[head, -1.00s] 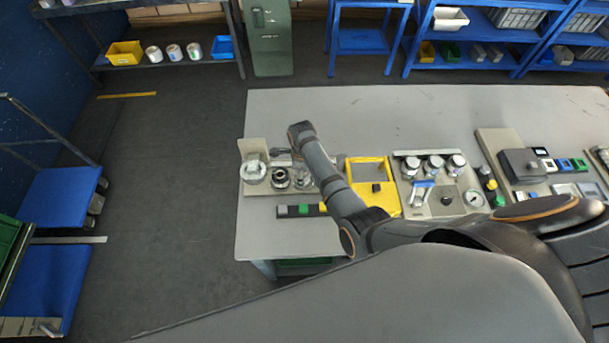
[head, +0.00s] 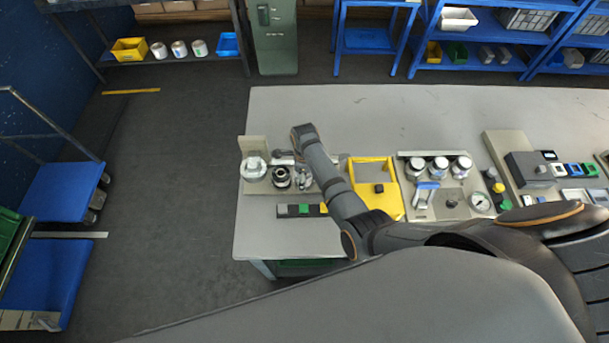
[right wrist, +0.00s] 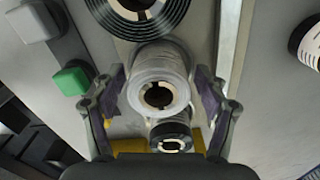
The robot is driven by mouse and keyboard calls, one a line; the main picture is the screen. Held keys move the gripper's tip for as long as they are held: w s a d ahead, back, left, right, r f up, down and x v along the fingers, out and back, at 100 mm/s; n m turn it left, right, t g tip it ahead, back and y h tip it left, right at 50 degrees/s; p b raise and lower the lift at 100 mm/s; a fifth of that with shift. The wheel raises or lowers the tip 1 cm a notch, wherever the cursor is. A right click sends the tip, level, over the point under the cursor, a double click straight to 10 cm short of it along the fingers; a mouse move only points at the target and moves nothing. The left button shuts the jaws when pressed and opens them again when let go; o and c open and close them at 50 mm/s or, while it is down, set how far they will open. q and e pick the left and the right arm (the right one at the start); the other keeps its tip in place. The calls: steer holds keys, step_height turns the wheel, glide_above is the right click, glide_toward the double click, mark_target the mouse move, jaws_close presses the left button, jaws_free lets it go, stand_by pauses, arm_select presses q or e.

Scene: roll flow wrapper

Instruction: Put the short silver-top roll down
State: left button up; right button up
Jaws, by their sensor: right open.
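My right gripper (right wrist: 160,78) has its two fingers spread on either side of a short roll with a silver-grey top and dark core hole (right wrist: 150,92). The fingers look apart from its sides. A smaller roll with a dark top (right wrist: 171,137) is just below it in the right wrist view, partly covered by it. A large black ringed disc (right wrist: 140,12) lies above it in that view. In the head view, my right arm reaches over the left end of the table, hiding much of the gripper. My left gripper is out of view.
The left-end panel also holds a silver round part (head: 254,168) and the ringed disc (head: 281,178). A green button strip (head: 304,210) lies in front, and a yellow frame (head: 376,188) stands to the right. The table's back half (head: 430,120) is clear.

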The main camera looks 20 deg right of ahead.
step_height(320, 180, up, 7)
steer(key=p, duration=0.6)
steer(key=shift+f, duration=0.2)
step_height(320, 180, up, 6)
steer(key=shift+f, duration=0.1)
